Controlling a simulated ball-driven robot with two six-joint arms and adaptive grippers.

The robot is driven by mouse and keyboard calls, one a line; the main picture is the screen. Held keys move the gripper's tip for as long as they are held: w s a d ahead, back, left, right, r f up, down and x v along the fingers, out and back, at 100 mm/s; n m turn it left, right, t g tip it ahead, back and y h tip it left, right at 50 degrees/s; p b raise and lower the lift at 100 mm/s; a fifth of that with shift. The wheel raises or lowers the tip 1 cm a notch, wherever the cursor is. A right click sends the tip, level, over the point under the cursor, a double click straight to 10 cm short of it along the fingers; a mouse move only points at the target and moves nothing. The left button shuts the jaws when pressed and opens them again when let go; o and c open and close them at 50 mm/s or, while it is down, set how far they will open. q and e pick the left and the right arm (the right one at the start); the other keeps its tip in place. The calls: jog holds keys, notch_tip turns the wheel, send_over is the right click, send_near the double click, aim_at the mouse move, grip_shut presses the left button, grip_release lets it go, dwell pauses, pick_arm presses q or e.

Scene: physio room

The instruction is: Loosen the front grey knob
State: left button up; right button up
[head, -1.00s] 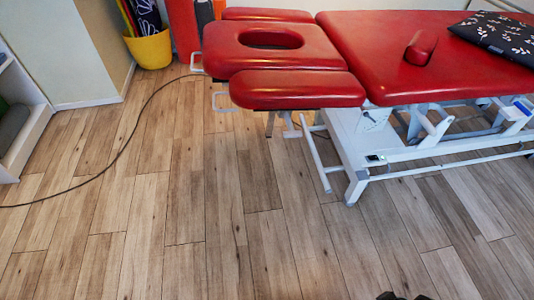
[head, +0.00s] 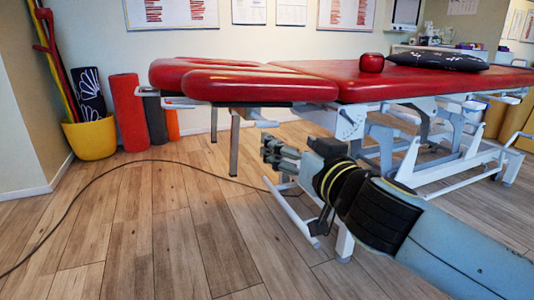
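The red treatment table (head: 400,85) stands across the head view, its padded head section (head: 260,88) pointing left. A small light-grey piece (head: 267,124) sticks out below the head section, by the metal leg; it is too small to tell for sure that it is the front grey knob. My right gripper (head: 267,149) comes in from the right, below the head section's front edge and just under that grey piece. Its fingers look spread and hold nothing visible. I cannot tell whether they touch anything. My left gripper is out of view.
The table's white frame (head: 440,180) stands behind my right arm. A dark cable (head: 75,195) curves over the floor at the left. A yellow bucket (head: 90,141) and a red roll (head: 127,112) stand by the wall.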

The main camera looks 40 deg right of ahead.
aim_at(269, 125)
jog(key=x, duration=0.3)
jog(key=b+x, duration=0.1)
jog(key=x, duration=0.5)
jog(key=shift+w+r, duration=0.4)
jog(key=shift+w, duration=0.05)
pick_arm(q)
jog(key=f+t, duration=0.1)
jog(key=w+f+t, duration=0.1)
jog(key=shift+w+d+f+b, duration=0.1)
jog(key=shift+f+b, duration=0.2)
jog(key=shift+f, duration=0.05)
pick_arm(e)
jog(key=shift+w+d, duration=0.15)
jog(key=shift+w, duration=0.25)
jog(key=shift+c, duration=0.3)
jog(key=c, duration=1.1)
